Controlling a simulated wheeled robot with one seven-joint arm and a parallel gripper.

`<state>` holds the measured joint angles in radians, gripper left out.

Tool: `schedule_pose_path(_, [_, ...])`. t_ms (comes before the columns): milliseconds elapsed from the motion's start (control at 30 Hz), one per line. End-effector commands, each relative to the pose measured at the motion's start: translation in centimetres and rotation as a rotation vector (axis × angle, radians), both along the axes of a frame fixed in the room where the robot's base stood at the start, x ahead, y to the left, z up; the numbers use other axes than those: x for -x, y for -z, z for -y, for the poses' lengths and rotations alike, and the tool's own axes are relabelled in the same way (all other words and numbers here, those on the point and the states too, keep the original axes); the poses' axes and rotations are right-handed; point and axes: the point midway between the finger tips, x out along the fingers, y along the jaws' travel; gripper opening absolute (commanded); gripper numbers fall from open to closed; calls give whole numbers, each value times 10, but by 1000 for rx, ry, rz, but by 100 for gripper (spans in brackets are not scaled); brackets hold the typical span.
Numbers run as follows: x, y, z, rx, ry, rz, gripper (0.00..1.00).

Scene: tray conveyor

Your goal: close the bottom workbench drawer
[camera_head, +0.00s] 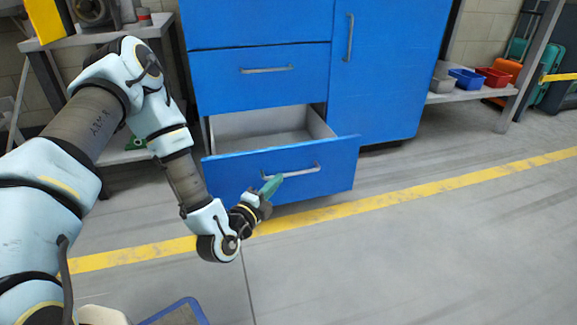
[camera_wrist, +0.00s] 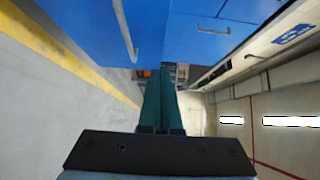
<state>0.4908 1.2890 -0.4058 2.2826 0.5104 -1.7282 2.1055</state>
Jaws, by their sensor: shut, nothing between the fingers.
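The bottom drawer (camera_head: 222,170) of the blue workbench (camera_head: 262,22) stands pulled out, and its grey inside shows empty in the head view. Its grey bar handle (camera_head: 300,172) runs across the blue front. My gripper (camera_head: 272,185) has green fingers and is in front of the drawer face, by the left end of the handle. I cannot tell whether the fingers touch the front. In the wrist view my gripper (camera_wrist: 158,85) is shut with nothing in it. A blue panel with a handle (camera_wrist: 124,30) shows at the upper left there; which panel is unclear.
The drawer above (camera_head: 265,75) and the tall door (camera_head: 385,70) are shut. A shelf at the right holds a blue bin (camera_head: 467,80) and a red bin (camera_head: 494,77). A yellow line (camera_head: 420,195) crosses the floor, which is clear at the right.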

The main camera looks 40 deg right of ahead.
Motion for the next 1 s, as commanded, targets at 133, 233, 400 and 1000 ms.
schedule_pose_path(133, [-8, 0, 16, 3, -2, 5, 0])
schedule_pose_path(233, [-16, 2, 34, 4, -2, 4, 0])
schedule_pose_path(400, [-31, 2, 66, 4, -3, 2, 0])
schedule_pose_path(1000, [-77, -1, 103, 0, -1, 0, 0])
